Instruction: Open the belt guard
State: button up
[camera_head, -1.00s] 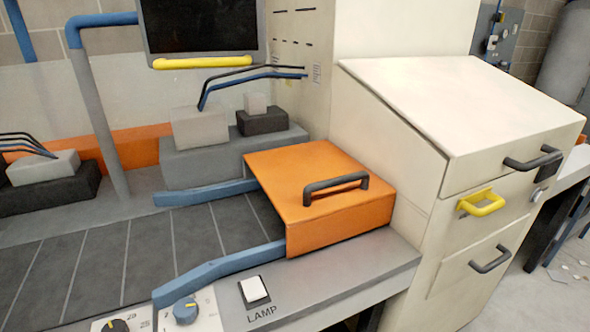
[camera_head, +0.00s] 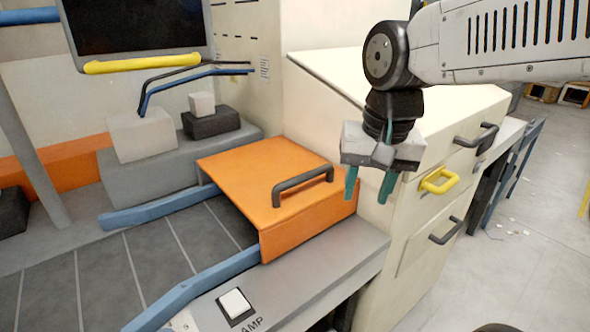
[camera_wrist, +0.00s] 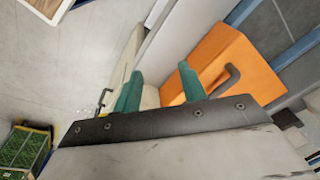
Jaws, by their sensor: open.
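The belt guard (camera_head: 245,175) is an orange box-shaped cover with a flat top, lying closed over the end of the dark conveyor belt in the head view. Its dark grey handle (camera_head: 302,183) stands on the top near the right edge. In the wrist view the guard (camera_wrist: 238,68) is at the upper right, with its handle (camera_wrist: 222,83) partly visible. My gripper (camera_head: 368,188) is open and empty, its green fingers pointing down. It appears to the right of the guard in the head view, apart from the handle. It also shows in the wrist view (camera_wrist: 158,85).
A cream cabinet (camera_head: 400,215) with dark and yellow handles stands right of the guard. Blue rails (camera_head: 200,285) flank the belt. A white lamp switch (camera_head: 236,303) is on the front ledge. A screen with a yellow bar (camera_head: 140,64) is behind. Open floor lies right.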

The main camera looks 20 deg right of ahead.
aim_at(305, 174)
jog(key=w+a+m, duration=0.2)
jog(key=w+m, duration=0.7)
jog(key=w, duration=1)
jog(key=f, duration=0.2)
jog(key=w+f, duration=0.1)
jog(key=f, duration=0.5)
jog(key=shift+w+a, duration=0.25)
jog(key=shift+w, duration=0.05)
grip_shut()
